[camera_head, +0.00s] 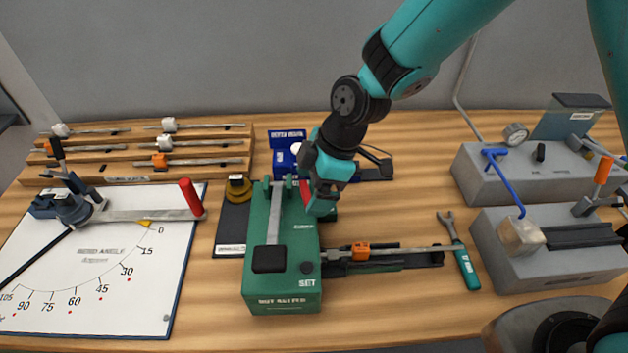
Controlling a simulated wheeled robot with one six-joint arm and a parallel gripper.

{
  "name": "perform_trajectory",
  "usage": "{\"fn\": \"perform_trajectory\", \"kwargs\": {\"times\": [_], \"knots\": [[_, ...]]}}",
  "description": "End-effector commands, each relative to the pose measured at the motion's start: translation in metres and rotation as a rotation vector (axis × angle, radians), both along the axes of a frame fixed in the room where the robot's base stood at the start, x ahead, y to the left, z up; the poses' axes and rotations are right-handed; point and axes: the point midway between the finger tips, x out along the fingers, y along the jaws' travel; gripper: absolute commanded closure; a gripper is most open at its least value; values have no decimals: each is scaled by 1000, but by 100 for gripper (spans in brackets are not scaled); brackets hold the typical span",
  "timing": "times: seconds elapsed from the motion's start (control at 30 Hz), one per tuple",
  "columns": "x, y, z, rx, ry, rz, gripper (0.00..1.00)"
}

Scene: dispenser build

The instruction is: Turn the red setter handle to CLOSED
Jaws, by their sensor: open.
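The green setter box (283,285) stands on the bench at the middle, with "SET" on its top near the front and a small unreadable label further back. A grey bar with a black block (268,258) lies along its top. A red part (306,190), which looks like the setter handle, shows at the back right of the box. My gripper (320,206) is right at this red part, pointing down, and hides most of it. My gripper is open. I cannot tell whether its fingers touch the red part or stand around it.
A bend angle board (95,265) with a red-gripped lever (191,198) lies at left. A wooden rack (120,177) with several rods stands behind it. A rod with an orange clip (361,251) extends right of the setter. A wrench (462,258) and grey machines (550,262) are at right.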

Motion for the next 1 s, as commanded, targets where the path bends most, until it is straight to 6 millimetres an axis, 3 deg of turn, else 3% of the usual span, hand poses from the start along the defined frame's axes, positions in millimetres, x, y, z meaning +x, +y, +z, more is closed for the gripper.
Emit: {"fn": "perform_trajectory", "kwargs": {"times": [0.27, 0.4, 0.5, 1.0], "knots": [[0, 0, -1, 0, 0, 0, 8], [0, 0, -1, 0, 0, -1, 41], [0, 0, -1, 0, 0, -1, 58], [-2, 3, -1, 0, 1, -173, 58]]}}
